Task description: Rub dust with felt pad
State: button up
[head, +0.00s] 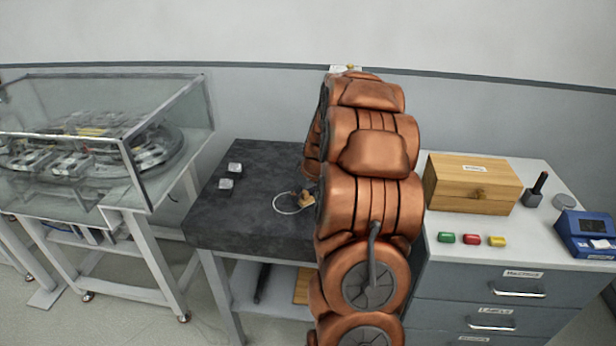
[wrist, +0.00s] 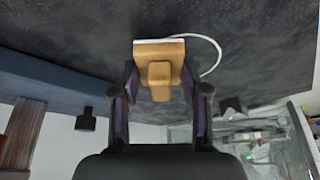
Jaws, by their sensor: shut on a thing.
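The felt pad (wrist: 160,78) is a tan block with a thin white layer along its edge by the dark table top. In the wrist view my gripper (wrist: 159,88) is shut on it, one finger on each side. The white layer appears at or very near the surface; I cannot tell whether it touches. In the head view the tan pad (head: 307,198) shows small at my arm's left edge, and my gripper is mostly hidden behind the arm. A thin white ring (head: 281,208) lies beside the pad on the dark table top (head: 255,220). I cannot make out any dust.
Two small grey blocks (head: 226,184) sit left on the dark table. A glass-covered case (head: 175,120) stands further left. On the right cabinet are a wooden box (head: 472,182), coloured blocks (head: 471,239), a black-handled tool (head: 537,188) and a blue device (head: 585,235).

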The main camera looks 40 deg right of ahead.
jog(key=shift+a+r, duration=0.1)
jog(key=shift+r, duration=3.15)
